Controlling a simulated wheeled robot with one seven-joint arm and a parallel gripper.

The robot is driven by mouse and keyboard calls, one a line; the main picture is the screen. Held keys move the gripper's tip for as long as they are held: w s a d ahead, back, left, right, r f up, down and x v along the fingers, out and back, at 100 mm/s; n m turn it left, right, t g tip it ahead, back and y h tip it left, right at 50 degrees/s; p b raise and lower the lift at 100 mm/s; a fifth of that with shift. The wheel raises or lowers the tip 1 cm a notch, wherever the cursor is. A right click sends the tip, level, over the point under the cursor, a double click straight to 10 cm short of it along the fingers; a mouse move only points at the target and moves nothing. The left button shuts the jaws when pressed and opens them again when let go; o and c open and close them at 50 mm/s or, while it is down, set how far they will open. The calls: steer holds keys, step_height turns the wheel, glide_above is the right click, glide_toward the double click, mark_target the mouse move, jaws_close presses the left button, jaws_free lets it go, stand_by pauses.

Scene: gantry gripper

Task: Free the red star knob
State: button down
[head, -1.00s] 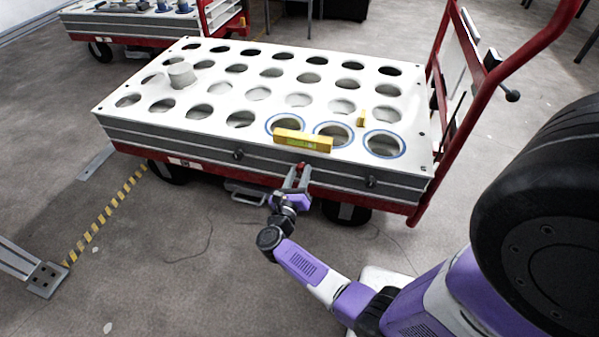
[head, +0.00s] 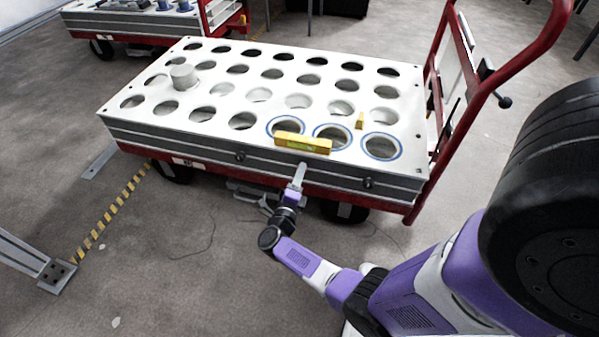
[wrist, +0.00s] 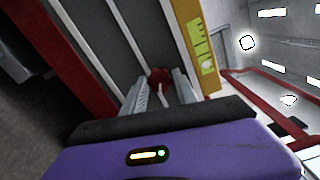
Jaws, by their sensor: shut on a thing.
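The red star knob (wrist: 160,76) shows in the wrist view on the grey side face of the cart's top, between the tips of my two fingers. My gripper (wrist: 161,84) is shut on it. In the head view my gripper (head: 301,168) reaches the front side of the table from below, and the knob is hidden there by the fingers. The fingers look edge-on in that view. The hidden part of the knob and its thread cannot be seen.
A yellow level (head: 303,142) lies on the white perforated top (head: 222,85) just above my gripper. Dark knobs (head: 240,156) (head: 368,183) sit on the same side face. A grey cylinder (head: 184,76) and a small yellow block (head: 360,121) stand on top. A red handle frame rises at right.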

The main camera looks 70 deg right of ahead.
steer(key=n+p, duration=0.6)
steer(key=n, duration=1.6)
steer(key=shift+f, duration=0.1)
steer(key=shift+n, duration=0.4)
steer(key=c, duration=1)
jaws_free()
steer(key=shift+o, duration=0.2)
steer(key=shift+a, duration=0.15)
steer(key=a+p, duration=0.2)
steer(key=a, duration=0.5)
steer(key=shift+s+a, duration=0.25)
steer(key=shift+s, duration=0.1)
